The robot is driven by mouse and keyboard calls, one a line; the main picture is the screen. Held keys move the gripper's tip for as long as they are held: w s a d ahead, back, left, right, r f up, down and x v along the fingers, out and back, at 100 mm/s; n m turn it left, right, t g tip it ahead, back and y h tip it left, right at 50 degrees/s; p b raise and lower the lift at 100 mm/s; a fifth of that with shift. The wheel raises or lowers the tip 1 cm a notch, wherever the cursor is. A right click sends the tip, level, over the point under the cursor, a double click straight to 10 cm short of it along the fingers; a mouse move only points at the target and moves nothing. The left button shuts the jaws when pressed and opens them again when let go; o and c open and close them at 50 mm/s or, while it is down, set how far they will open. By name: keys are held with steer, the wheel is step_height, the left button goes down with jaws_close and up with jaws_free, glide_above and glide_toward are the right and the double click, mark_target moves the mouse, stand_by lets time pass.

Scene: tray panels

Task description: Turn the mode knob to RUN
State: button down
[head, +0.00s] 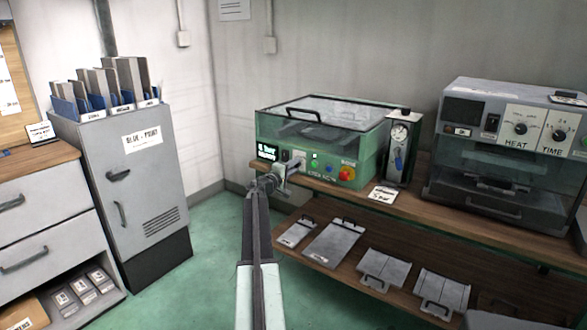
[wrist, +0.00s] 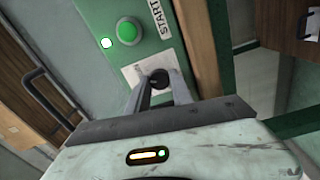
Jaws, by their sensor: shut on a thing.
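The green machine (head: 270,128) with a clear lid stands on the wooden bench, its control panel facing me. In the wrist view, the dark round mode knob (wrist: 158,76) sits on a pale plate (wrist: 136,76) below a green START button (wrist: 127,31). My gripper (wrist: 162,88) is shut on the knob, one finger at each side. The knob's pointer and the plate's markings cannot be read. In the head view my gripper (head: 285,170) reaches the left part of the panel and hides the knob.
A red emergency button (head: 347,173) is at the panel's right. A gauge unit (head: 402,140) and a grey oven (head: 490,150) stand further right. Several flat trays (head: 335,243) lie on the lower shelf. A grey cabinet (head: 135,185) is at left, with clear green floor between.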

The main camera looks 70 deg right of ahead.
steer(key=shift+w+m, duration=0.15)
steer(key=shift+m, duration=1.55)
steer(key=c, duration=1.1)
jaws_free()
steer(key=shift+m, duration=0.3)
steer(key=v, duration=0.7)
steer(key=shift+w+a+f, duration=0.1)
steer(key=shift+a, duration=0.25)
